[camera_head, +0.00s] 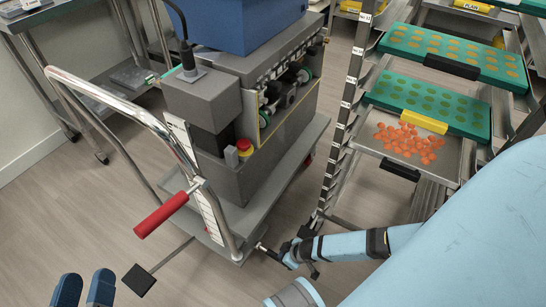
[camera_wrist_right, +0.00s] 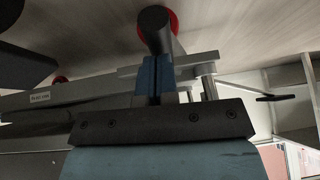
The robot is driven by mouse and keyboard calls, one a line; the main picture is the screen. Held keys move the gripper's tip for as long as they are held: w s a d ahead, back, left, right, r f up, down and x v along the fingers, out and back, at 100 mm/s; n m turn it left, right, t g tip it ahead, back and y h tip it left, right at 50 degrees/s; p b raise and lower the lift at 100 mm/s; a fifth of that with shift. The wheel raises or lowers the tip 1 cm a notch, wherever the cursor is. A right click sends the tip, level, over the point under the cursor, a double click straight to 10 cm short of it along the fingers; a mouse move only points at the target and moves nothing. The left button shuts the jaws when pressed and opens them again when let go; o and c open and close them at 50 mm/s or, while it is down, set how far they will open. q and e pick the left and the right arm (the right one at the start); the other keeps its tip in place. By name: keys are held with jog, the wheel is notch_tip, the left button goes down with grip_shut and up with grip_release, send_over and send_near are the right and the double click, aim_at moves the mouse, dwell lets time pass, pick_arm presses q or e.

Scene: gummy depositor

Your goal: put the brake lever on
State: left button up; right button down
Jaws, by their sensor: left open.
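The cart (camera_head: 262,222) stands in the middle, with a bent metal push handle (camera_head: 125,109) at its left end. A lever with a red grip (camera_head: 161,214) sticks out to the lower left from the handle post; I take it for the brake lever. My left gripper (camera_head: 85,289) is open and empty at the bottom left, below and apart from the red grip. My right gripper (camera_wrist_right: 156,77) shows its two blue fingers side by side with only a thin line between them. A dark rounded post hides their tips; I cannot tell if they touch it.
A flat black pedal (camera_head: 139,280) on a thin rod sits low by the cart's left end. A machine with a red button (camera_head: 244,145) stands on the cart. A tray rack (camera_head: 345,125) with orange gummies (camera_head: 408,142) stands right. Free floor lies left.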

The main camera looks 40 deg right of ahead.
pick_arm(q)
notch_tip(320, 180, up, 6)
jog(key=t+p, duration=0.2)
jog(key=p, duration=0.3)
pick_arm(e)
jog(key=r, duration=0.4)
jog(key=shift+s+d+r, duration=0.1)
jog(key=shift+d+r, duration=0.1)
jog(key=shift+d, duration=0.15)
pick_arm(q)
jog(key=a+f+g+y+p, duration=0.3)
jog(key=f+p, duration=0.1)
jog(key=f, duration=0.4)
jog(key=shift+s+f+n+g, duration=0.25)
jog(key=shift+f+n+g, duration=0.05)
jog(key=shift+n+g, duration=0.1)
pick_arm(e)
jog(key=s+d+r, duration=0.3)
jog(key=s+r, duration=0.3)
jog(key=r, duration=0.1)
jog(key=shift+d, duration=0.2)
jog(key=shift+f, duration=0.1)
